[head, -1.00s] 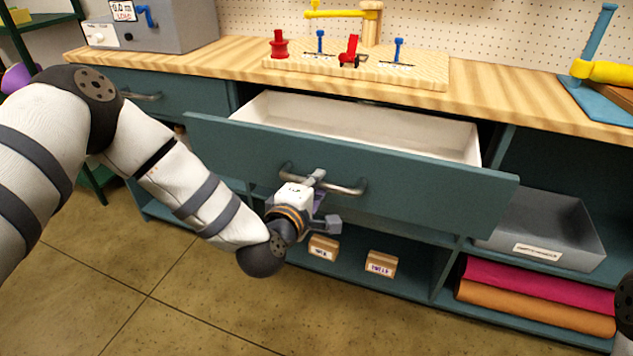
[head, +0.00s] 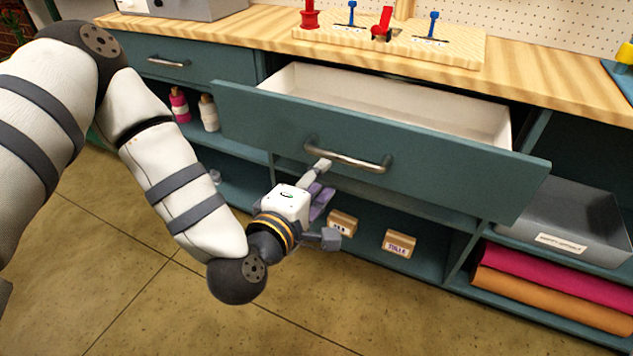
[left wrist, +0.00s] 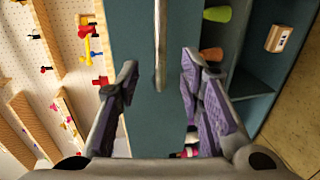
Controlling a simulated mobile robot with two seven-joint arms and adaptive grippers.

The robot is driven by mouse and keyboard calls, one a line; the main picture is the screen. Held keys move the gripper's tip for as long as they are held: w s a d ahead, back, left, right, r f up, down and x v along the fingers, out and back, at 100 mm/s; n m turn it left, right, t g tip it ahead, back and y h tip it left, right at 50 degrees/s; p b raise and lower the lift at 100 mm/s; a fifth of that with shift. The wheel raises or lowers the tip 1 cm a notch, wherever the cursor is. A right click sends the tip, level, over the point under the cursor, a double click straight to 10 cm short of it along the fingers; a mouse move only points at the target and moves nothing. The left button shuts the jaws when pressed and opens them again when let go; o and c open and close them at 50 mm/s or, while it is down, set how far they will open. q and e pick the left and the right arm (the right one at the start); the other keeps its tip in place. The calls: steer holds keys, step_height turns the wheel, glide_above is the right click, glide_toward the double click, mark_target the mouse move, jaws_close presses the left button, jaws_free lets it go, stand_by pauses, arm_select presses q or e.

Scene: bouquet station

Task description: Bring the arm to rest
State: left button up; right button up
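My left gripper (head: 326,202) is in front of the pulled-out teal drawer (head: 370,143), a little below and left of its metal handle (head: 347,158). Its fingers are spread apart with nothing between them. In the left wrist view the open fingers (left wrist: 158,95) stand either side of the drawer front (left wrist: 143,60), and the handle (left wrist: 160,40) lies ahead between them, apart from the pads. The drawer is open and its visible inside looks empty. My right gripper is in neither view.
A wooden worktop (head: 250,38) with a pegged board (head: 390,50) runs above the drawer. Below are shelves with small labelled boxes (head: 399,244), a grey tray (head: 565,225) and pink and orange rolls (head: 545,285). The floor (head: 130,270) at the left front is clear.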

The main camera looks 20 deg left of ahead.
arm_select(q)
steer(key=shift+s+r, duration=0.15)
steer(key=shift+s, duration=0.55)
steer(key=s+d+f+m+g+h+p, duration=0.25)
steer(key=s+f+m+g, duration=0.75)
steer(key=s+f, duration=0.8)
steer(key=s+a+m+g+y, duration=0.1)
steer(key=s+a+m+g, duration=0.2)
steer(key=s, duration=0.7)
steer(key=s+a+f+m+g+y, duration=0.1)
steer(key=s+a+m+g, duration=0.3)
steer(key=s, duration=0.6)
steer(key=shift+s+f+g+y, duration=0.3)
steer(key=shift+s+g+y, duration=0.1)
steer(key=shift+g+y, duration=0.2)
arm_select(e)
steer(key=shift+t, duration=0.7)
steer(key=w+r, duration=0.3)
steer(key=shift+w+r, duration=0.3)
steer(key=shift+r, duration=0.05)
arm_select(q)
steer(key=shift+w+a, duration=0.15)
